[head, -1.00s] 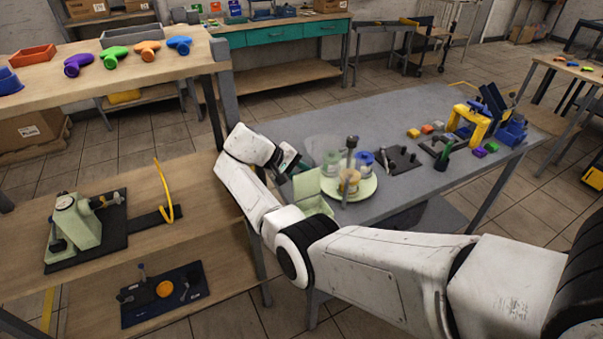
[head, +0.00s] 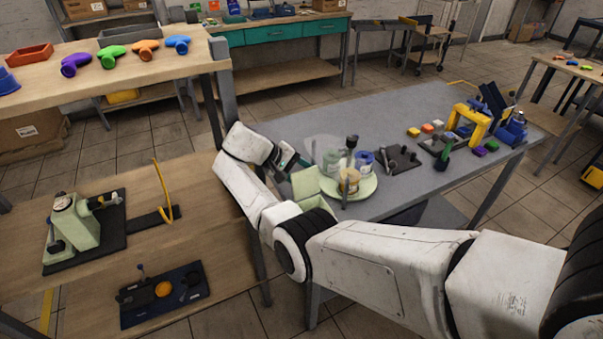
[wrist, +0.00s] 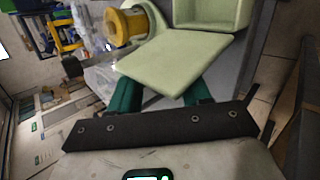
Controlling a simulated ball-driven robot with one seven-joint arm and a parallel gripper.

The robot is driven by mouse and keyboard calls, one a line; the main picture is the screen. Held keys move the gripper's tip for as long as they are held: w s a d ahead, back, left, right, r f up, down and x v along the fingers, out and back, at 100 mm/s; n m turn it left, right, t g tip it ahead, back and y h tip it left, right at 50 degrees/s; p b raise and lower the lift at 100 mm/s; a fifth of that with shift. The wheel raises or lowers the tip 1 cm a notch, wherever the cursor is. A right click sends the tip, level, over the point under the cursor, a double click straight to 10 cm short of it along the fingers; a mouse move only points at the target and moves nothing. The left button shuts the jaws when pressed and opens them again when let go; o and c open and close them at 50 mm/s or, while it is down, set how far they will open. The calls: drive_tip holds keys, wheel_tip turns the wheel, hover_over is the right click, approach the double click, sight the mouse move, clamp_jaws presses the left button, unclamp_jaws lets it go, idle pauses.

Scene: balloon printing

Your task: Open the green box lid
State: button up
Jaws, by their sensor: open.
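The pale green box (head: 318,204) stands at the near left edge of the grey table, beside the round tray. A flat pale green panel, which looks like its lid (head: 304,183), stands tilted up at the box's left side. In the wrist view the lid (wrist: 180,60) fills the space in front of my gripper, with the box (wrist: 222,15) beyond it, its hollow inside showing. My gripper (wrist: 161,92) is open, its two dark green fingers apart. The lid hides the fingertips, so I cannot tell whether they touch it. The head view shows my gripper (head: 297,160) just behind the lid.
A pale green round tray (head: 362,190) with coloured jars and a dark-topped post stands right beside the box. A clear plastic sheet (wrist: 100,78) lies near my fingers. Black fixtures (head: 402,158) and a yellow frame (head: 467,120) stand further right. The table's back middle is clear.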

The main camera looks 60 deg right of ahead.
drive_tip(key=b+v, duration=0.2)
drive_tip(key=v, duration=0.8)
drive_tip(key=shift+w+a+r, duration=0.2)
drive_tip(key=shift+r, duration=0.05)
